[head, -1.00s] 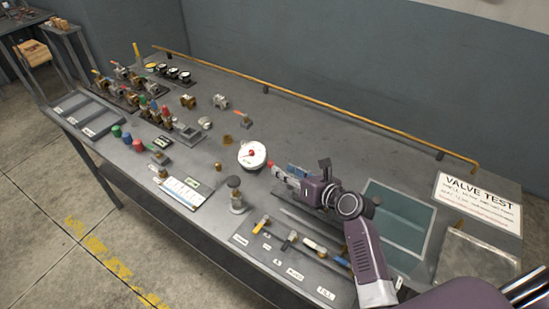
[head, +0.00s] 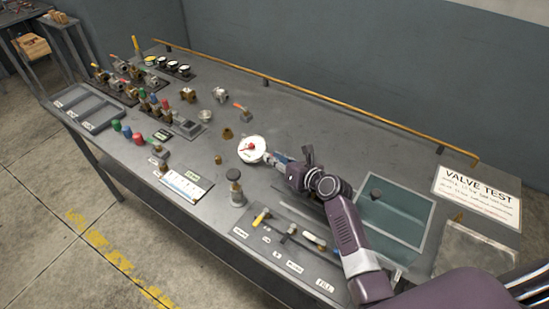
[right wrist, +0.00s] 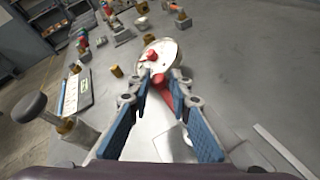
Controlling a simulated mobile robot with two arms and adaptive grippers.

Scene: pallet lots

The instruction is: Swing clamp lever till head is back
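A round white disc (head: 252,149) with a red knob on top stands mid-bench, and it also shows in the right wrist view (right wrist: 158,58). I take it for part of the clamp. A red lever (right wrist: 161,88) reaches from the disc toward me, between the fingers of my right gripper (right wrist: 161,80). The blue finger pads stand apart on either side of it; I see no clear grip. In the head view my right gripper (head: 270,158) is right beside the disc and hides the lever. My left gripper is not in view.
A dark-topped post (head: 236,188) stands left of my right gripper. A row of small handled tools (head: 287,233) lies at the front edge. A glass-green tank (head: 400,213) and a VALVE TEST sign (head: 477,194) are at right. Several valves and fittings crowd the left.

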